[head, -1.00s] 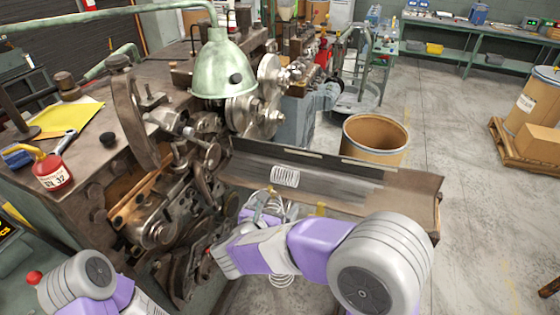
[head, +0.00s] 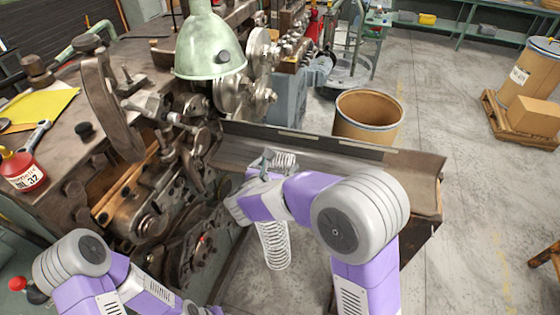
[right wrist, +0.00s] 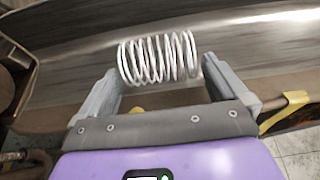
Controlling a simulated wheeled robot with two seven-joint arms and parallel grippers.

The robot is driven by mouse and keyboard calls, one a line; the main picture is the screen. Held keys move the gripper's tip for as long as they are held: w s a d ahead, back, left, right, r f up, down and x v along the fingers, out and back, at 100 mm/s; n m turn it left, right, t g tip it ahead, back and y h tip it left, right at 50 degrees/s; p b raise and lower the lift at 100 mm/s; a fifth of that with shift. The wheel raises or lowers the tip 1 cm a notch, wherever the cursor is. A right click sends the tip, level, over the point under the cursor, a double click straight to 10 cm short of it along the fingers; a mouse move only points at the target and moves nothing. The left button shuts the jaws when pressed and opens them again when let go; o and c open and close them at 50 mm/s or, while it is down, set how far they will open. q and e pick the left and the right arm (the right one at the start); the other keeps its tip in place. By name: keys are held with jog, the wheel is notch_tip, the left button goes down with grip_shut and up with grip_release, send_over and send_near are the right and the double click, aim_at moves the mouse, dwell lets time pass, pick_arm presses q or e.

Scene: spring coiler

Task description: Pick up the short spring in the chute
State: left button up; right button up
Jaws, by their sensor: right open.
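The short spring (head: 284,160) is a coil of pale wire lying in the grey metal chute (head: 410,178). In the right wrist view the short spring (right wrist: 158,58) lies crosswise, and the chute (right wrist: 70,55) shows behind it. My right gripper (head: 267,166) is at the chute, close to the spring and partly covering it in the head view. In the right wrist view my right gripper (right wrist: 160,70) is open, with one fingertip near each end of the spring. Whether they touch it cannot be told. My left gripper is out of view; only its arm shows at lower left.
A longer coil spring (head: 273,245) shows below the chute, beside my right arm. The coiling machine (head: 150,210) stands left of the chute, with a green lamp shade (head: 208,48) above. A brown drum (head: 366,120) stands behind the chute.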

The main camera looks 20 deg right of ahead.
jog(key=shift+r, duration=0.1)
jog(key=c, duration=0.9)
